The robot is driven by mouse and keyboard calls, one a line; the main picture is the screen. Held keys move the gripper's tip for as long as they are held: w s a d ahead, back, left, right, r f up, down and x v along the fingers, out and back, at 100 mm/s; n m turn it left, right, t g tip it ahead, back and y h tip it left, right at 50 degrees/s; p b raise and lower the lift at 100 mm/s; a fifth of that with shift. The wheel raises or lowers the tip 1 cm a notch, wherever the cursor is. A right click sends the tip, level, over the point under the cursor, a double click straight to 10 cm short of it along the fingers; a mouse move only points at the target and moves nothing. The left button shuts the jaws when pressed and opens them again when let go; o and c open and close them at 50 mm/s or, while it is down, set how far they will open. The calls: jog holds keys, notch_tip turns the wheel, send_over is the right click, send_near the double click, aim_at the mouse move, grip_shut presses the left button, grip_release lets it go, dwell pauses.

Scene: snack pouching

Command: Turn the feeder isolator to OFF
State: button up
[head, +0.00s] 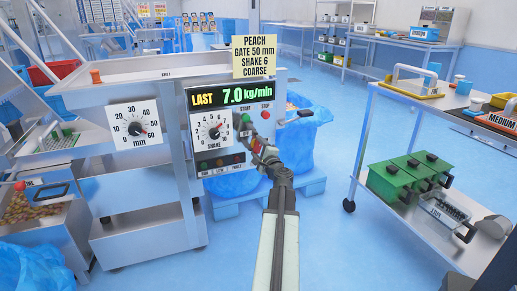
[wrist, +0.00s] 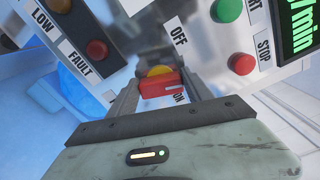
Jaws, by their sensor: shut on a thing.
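The feeder isolator has a red handle (wrist: 163,86) in front of a yellow disc (wrist: 159,70), seen in the wrist view. An OFF label (wrist: 180,36) is above the handle, and an ON label (wrist: 179,97) is just below its right part. The handle lies roughly crosswise in this picture, with a pale mark on its right part near ON. My gripper (wrist: 158,79) is shut on the handle, one finger at each end. In the head view my gripper (head: 257,147) reaches the right side of the feeder's control panel; the isolator is mostly hidden there.
A green START button (head: 246,118) and red STOP button (head: 265,115) are close above my gripper. The SHAKE dial (head: 213,132) is to its left. A display (head: 232,95) reads 7.0 kg/min. A blue-lined bin (head: 302,140) stands behind; a steel trolley (head: 400,110) is right, with clear floor between.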

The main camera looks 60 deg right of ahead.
jog(key=n, duration=0.5)
jog(key=shift+s+f+n, duration=0.1)
jog(key=shift+f+n, duration=0.2)
jog(key=n, duration=0.4)
jog(key=shift+f+n+b, duration=0.15)
jog(key=shift+n+b, duration=0.15)
jog(key=shift+b, duration=0.1)
jog(key=shift+n, duration=0.3)
jog(key=o, duration=1.4)
jog(key=shift+c, duration=0.2)
jog(key=v, duration=0.7)
jog(key=shift+s+a, duration=0.15)
jog(key=shift+s, duration=0.2)
